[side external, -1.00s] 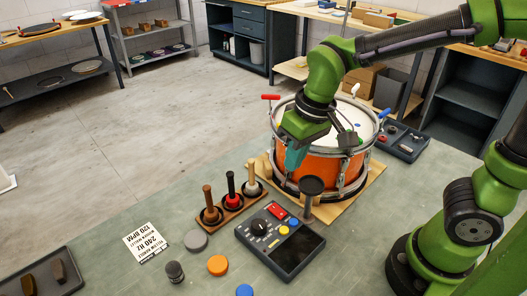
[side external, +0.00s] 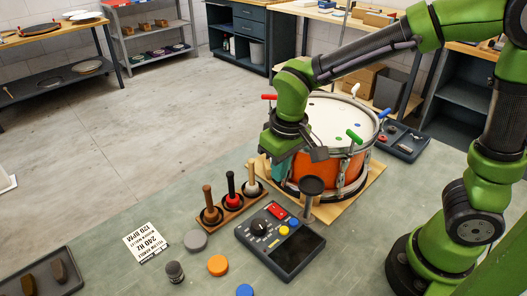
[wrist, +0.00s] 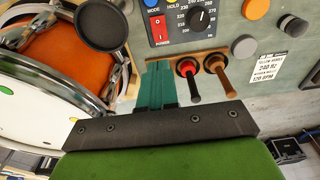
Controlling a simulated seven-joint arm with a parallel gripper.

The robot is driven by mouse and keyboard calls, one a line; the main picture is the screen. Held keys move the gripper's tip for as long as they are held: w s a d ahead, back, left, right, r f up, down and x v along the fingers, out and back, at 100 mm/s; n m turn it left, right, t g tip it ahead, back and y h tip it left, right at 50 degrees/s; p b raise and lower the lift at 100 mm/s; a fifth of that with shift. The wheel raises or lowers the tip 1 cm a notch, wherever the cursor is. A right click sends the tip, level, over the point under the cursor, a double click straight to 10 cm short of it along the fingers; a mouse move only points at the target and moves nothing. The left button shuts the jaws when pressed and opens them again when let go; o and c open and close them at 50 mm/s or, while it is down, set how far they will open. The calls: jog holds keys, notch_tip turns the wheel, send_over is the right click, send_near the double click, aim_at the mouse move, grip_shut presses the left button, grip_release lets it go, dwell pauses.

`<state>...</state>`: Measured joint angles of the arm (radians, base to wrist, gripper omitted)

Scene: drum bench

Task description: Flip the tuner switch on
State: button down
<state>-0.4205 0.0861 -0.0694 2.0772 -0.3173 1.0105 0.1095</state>
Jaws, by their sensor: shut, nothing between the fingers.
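The tuner (side external: 290,255) is a dark box on the bench with a grey face, a black dial (side external: 259,227), blue and yellow buttons and a red power switch (side external: 277,210). In the wrist view the red switch (wrist: 158,27) shows at the top, marked POWER, left of the dial (wrist: 200,18). My gripper (side external: 277,176) has teal fingers, shut and empty. It is in front of the drum's left side, above and behind the tuner, apart from the switch. In the wrist view the fingertips (wrist: 159,64) point toward the switch, with a gap.
The orange drum (side external: 318,167) stands on a wooden board beside my gripper. A wooden rack (side external: 231,210) with three upright handles is left of the tuner. A dark round pad on a post (side external: 312,185) stands close behind the tuner. Pucks and a printed card (side external: 145,242) lie left.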

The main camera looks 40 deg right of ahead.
aim_at(274, 206)
jog(key=f, duration=0.6)
jog(key=w+f, duration=0.1)
jog(key=f, duration=0.3)
jog(key=shift+w, duration=0.1)
jog(key=shift+w+f, duration=0.1)
jog(key=shift+f, duration=0.1)
jog(key=shift+s+r, duration=0.3)
jog(key=shift+s, duration=0.5)
notch_tip(274, 206, up, 14)
jog(key=w, duration=0.1)
jog(key=shift+w, duration=0.35)
jog(key=shift+f, duration=0.1)
